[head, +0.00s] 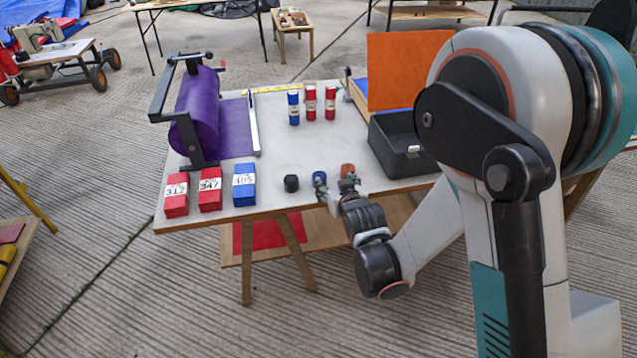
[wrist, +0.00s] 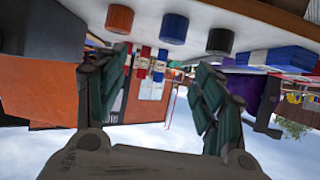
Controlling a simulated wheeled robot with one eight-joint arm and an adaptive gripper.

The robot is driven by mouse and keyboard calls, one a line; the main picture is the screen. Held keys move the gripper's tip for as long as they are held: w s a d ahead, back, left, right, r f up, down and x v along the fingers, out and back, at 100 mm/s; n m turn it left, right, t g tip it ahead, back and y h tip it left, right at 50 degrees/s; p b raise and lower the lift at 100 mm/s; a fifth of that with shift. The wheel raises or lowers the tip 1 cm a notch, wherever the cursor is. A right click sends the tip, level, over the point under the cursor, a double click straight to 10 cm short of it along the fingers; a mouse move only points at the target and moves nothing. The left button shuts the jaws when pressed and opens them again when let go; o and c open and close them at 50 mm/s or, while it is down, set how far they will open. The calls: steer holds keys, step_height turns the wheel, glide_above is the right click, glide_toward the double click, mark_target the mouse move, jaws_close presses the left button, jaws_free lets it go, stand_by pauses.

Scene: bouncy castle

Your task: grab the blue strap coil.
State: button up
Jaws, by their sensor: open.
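The blue strap coil (head: 319,177) stands near the front edge of the white table, between a black coil (head: 291,183) and an orange coil (head: 347,170). My gripper (head: 335,190) is open and empty, just in front of the blue and orange coils. In the wrist view, which is upside down, the blue coil (wrist: 174,27) shows beyond my open fingers (wrist: 163,72), roughly between them sideways. The orange coil (wrist: 119,18) and black coil (wrist: 220,40) lie to either side of it. I see no contact with the blue coil.
The white table (head: 285,150) also bears a purple roll (head: 196,112) on a stand, red and blue numbered blocks (head: 244,185) and several red and blue cylinders (head: 311,103). A dark bin (head: 398,148) stands at the right. The table's middle is clear behind the coils.

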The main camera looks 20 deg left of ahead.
glide_toward(320, 175)
steer(key=x, duration=0.5)
steer(key=shift+w+d, duration=0.1)
steer(key=shift+d, duration=0.05)
steer(key=b+x, duration=0.2)
steer(key=x, duration=0.1)
steer(key=b+x, duration=0.1)
steer(key=x, duration=0.1)
steer(key=shift+a+f, duration=0.2)
steer(key=shift+f, duration=0.15)
steer(key=shift+r, duration=0.1)
steer(key=c, duration=1.2)
